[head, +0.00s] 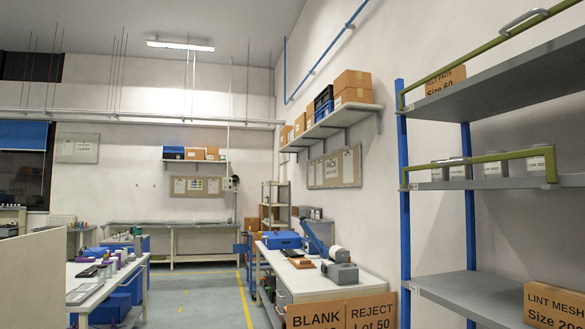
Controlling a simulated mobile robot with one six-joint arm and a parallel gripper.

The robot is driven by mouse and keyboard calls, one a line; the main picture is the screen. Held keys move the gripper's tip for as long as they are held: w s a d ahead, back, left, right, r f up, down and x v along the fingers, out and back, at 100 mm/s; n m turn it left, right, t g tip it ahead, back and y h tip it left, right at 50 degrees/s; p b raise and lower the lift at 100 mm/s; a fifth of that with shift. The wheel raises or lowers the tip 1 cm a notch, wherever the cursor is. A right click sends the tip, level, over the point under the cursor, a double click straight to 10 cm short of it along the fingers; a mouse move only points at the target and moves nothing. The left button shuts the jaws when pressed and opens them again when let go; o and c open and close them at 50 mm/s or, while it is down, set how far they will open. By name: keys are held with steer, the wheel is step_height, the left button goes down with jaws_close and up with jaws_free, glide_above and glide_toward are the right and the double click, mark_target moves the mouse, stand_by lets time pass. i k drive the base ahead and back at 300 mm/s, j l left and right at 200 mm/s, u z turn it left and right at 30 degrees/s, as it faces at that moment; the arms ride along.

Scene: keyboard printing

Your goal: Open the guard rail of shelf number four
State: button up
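A shelving rack with blue posts (405,215) stands at the right, cut off by the picture edge. Its upper visible board (500,80) has a green guard rail (455,65) along the front, with a grey handle (524,21). The middle board (500,184) has another green guard rail (490,157) running in front of several grey jars. The lower board (465,290) shows no rail. Small tags sit at the board ends, too small to read, so I cannot tell which is shelf four. My gripper is not in view.
Cardboard boxes labelled BLANK (316,314) and REJECT (371,310) stand at the bottom centre, left of the rack. A lint mesh box (553,306) is on the lower board. A workbench (300,281) stands along the wall. Open floor (200,290) lies left of it.

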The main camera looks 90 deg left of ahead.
mark_target(548, 152)
steer(key=u, duration=2.1)
